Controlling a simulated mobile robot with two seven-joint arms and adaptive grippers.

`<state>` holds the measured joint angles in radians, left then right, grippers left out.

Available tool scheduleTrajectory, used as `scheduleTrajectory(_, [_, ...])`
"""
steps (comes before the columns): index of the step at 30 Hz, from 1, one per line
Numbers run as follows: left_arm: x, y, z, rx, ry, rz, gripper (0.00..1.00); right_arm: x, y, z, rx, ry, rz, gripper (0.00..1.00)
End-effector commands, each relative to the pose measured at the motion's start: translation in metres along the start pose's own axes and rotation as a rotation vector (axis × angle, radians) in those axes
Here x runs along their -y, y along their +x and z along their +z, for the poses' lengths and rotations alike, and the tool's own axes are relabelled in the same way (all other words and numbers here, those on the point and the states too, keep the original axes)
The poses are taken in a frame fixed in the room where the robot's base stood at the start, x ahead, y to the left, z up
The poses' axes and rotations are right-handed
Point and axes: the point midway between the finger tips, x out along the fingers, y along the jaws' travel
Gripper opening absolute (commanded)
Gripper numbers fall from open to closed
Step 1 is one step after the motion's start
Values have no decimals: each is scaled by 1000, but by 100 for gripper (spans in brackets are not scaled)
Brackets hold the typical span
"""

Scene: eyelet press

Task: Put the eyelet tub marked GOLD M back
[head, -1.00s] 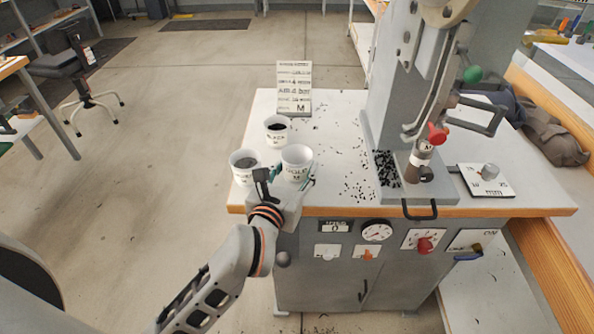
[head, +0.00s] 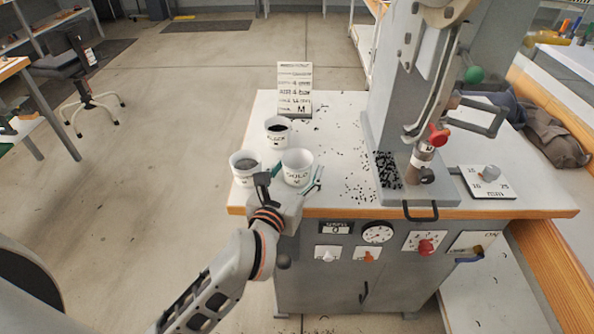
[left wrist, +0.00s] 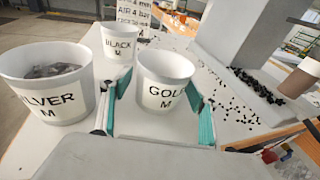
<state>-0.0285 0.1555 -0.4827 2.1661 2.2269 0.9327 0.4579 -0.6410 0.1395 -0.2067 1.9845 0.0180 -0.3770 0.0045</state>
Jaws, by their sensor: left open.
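The white tub marked GOLD M (head: 297,167) stands upright on the press table, near its front left; it also shows in the left wrist view (left wrist: 163,85). No eyelets show inside it. My left gripper (head: 291,192) is open at the tub's near side. In the left wrist view its teal-padded fingers (left wrist: 156,108) stand to the left and right of the tub's lower part, with a gap seen at each side. My right gripper is not in view.
The SILVER M tub (left wrist: 45,92), with grey contents, stands close to the left finger. The BLACK M tub (head: 278,130) stands behind. A sign (head: 295,88) stands at the back, and the press (head: 390,140) is on the right. Black eyelets lie scattered between.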

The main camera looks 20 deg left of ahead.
Motion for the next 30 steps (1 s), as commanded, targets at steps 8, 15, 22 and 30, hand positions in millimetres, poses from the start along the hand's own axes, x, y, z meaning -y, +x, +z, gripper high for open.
scheduleTrajectory(8, [0,-47,-1,-2,-1,-1,60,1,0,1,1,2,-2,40])
scheduleTrajectory(15, [0,-94,0,-3,-1,-1,60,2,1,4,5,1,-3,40])
scheduleTrajectory(22, [0,-117,0,0,0,0,60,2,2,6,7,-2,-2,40])
scheduleTrajectory(30, [0,-120,1,1,0,0,60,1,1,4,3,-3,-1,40])
